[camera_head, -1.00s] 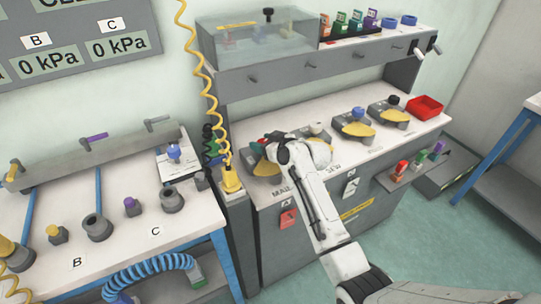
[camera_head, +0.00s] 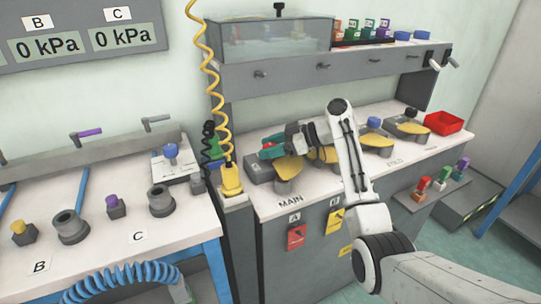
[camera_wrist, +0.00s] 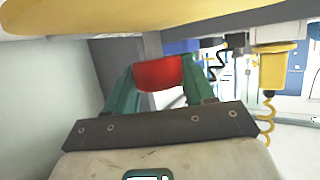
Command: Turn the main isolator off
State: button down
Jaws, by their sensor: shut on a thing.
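The main isolator shows as a red knob (camera_wrist: 158,73) in the wrist view, between the teal fingers of my gripper (camera_wrist: 160,85), which are shut on it. In the head view my gripper (camera_head: 272,150) reaches in from the right over the grey box (camera_head: 258,170) at the left end of the bench, above the MAIN label (camera_head: 290,200). The knob is mostly hidden by the fingers there. I cannot tell which way the knob is turned.
A yellow pad (camera_head: 290,168) stands just right of the box, close to my wrist. A yellow fitting (camera_head: 231,180) with a coiled yellow cord stands at the left. Similar yellow pads and a red tray (camera_head: 434,123) are farther right. A clear-sided case (camera_head: 278,40) is above.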

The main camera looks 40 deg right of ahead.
jog(key=shift+f+n+g, duration=0.1)
jog(key=shift+n+g, duration=0.2)
jog(key=shift+g, duration=0.1)
jog(key=shift+c, duration=2.4)
grip_release()
jog(key=v, duration=1)
jog(key=shift+s+d, duration=0.25)
jog(key=shift+d, duration=0.05)
